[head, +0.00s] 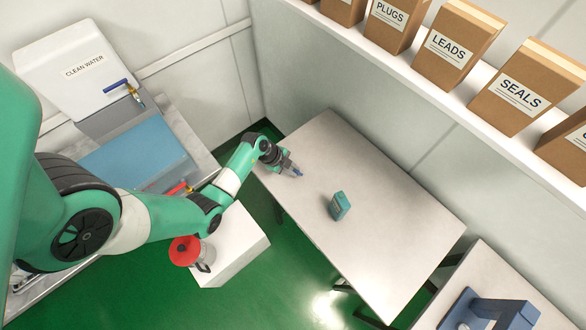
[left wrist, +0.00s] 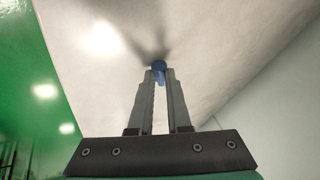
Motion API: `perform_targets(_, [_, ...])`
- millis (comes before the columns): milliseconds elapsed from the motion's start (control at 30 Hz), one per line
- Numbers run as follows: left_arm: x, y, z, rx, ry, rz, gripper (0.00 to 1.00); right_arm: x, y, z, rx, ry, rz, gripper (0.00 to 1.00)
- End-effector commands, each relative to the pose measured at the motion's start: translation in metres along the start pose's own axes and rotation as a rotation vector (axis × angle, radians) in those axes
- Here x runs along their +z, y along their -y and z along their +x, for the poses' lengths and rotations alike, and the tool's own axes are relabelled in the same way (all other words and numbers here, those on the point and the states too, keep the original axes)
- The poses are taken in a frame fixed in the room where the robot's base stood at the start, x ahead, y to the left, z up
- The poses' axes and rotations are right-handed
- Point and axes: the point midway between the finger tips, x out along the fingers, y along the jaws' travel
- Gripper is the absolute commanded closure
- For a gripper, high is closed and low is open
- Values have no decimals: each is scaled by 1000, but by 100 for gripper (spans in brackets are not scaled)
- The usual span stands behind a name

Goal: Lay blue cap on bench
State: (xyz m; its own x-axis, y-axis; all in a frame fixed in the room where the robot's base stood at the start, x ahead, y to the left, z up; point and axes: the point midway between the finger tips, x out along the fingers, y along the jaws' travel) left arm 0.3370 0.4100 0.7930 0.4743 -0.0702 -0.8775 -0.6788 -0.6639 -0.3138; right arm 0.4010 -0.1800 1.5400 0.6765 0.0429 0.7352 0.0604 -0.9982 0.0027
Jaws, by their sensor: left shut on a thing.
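My left gripper (head: 290,168) is over the far left end of the bench (head: 398,220). It is shut on the blue cap (head: 298,173), which sits at its fingertips. In the left wrist view the blue cap (left wrist: 159,67) is pinched between the two fingers of the left gripper (left wrist: 160,80), with the pale bench top (left wrist: 110,65) beyond it. A shadow of the fingers falls on the bench close to the cap. I cannot tell whether the cap touches the bench. My right gripper is not in view.
A teal handheld tester (head: 338,206) stands mid-bench. A red-topped item (head: 184,251) is on a white block (head: 238,247) below my left arm. Labelled boxes (head: 457,45) line a shelf above. A blue stand (head: 490,312) is on another table. The bench's right half is clear.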

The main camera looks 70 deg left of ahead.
Motion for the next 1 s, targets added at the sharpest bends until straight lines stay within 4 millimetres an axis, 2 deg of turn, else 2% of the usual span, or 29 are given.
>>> perform_targets(167, [2, -2, 5, 1, 0, 0, 100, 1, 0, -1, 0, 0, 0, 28])
perform_targets(200, [2, -2, 5, 1, 0, 1, 83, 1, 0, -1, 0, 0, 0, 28])
perform_targets(367, [2, -2, 5, 0, 0, 0, 54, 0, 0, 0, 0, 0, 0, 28])
perform_targets(833, [1, -2, 2, 2, 0, 0, 53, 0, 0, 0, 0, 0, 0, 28])
perform_targets(933, [-3, 2, -10, 1, 0, -1, 53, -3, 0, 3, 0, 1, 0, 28])
perform_targets(1000, [-3, 3, -28, 0, 1, -3, 53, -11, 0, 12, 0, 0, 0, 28])
